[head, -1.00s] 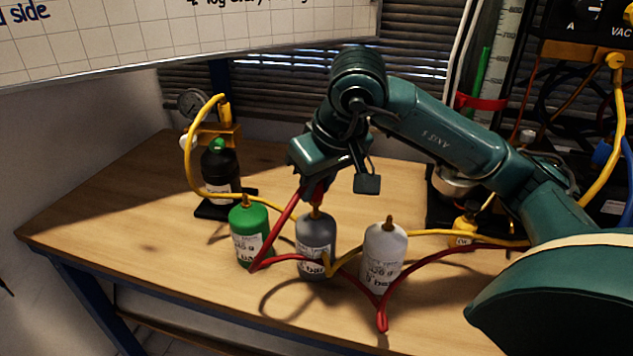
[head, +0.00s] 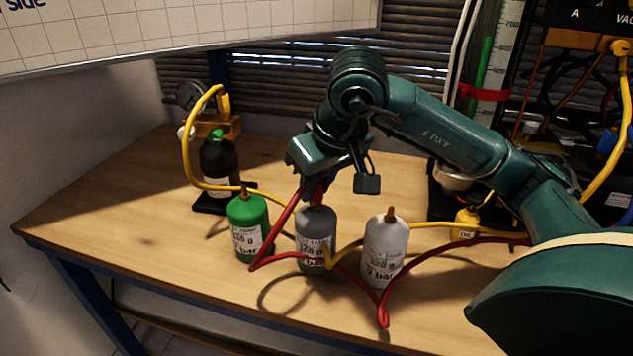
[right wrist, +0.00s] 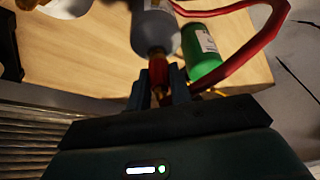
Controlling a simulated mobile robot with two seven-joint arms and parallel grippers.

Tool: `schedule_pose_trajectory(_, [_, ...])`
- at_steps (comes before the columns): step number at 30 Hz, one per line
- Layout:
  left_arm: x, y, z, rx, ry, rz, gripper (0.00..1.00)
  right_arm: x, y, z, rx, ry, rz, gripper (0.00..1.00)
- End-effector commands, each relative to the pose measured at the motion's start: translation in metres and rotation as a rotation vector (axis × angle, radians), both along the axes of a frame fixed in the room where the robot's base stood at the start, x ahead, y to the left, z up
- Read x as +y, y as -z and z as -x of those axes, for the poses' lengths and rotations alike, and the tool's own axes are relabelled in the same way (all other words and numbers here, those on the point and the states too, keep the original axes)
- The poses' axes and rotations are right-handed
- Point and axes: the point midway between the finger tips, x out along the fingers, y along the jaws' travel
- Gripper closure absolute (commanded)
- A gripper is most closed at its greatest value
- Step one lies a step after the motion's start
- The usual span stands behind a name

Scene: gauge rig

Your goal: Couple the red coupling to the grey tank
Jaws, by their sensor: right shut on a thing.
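The grey tank (head: 316,226) stands upright on the bench between the green and the white tank. My right gripper (head: 315,196) is directly above it, shut on the red coupling (head: 318,189). In the right wrist view the red coupling (right wrist: 158,70) sits between my fingers (right wrist: 165,92), in line with the brass fitting (right wrist: 156,51) of the grey tank (right wrist: 155,28). The coupling's end appears to meet that fitting; whether it is locked on cannot be told. A red hose runs from the coupling down in front of the tanks. My left gripper is not in view.
The green tank (head: 248,227) is close on the left and the white tank (head: 386,250) on the right. Red and yellow hoses cross in front. A black bottle (head: 219,167) with a yellow hose stands behind left. The bench's left part (head: 120,210) is clear.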

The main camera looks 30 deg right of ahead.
Motion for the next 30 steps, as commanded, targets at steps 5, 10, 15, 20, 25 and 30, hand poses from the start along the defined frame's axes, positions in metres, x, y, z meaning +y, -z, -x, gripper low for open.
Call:
schedule_pose_trajectory(5, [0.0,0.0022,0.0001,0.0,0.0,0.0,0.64,-0.0001,0.0016,-0.0001,-0.001,0.0,0.0,1.0])
schedule_pose_trajectory(10, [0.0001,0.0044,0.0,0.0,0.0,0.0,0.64,-0.0002,0.0034,-0.0001,-0.001,0.0,0.0,1.0])
schedule_pose_trajectory(15, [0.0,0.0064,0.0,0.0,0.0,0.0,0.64,-0.0002,0.005,-0.0002,-0.001,0.001,0.0,1.0])
schedule_pose_trajectory(20, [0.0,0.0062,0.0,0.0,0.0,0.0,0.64,-0.0001,0.0052,0.0,0.0,0.0,0.0,1.0])
schedule_pose_trajectory(25, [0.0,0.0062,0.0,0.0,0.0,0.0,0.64,0.0,0.0056,0.0001,0.002,0.0,0.0,1.0])
schedule_pose_trajectory(30, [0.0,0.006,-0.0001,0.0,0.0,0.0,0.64,0.0,0.0052,0.0002,0.003,0.0,0.0,1.0])
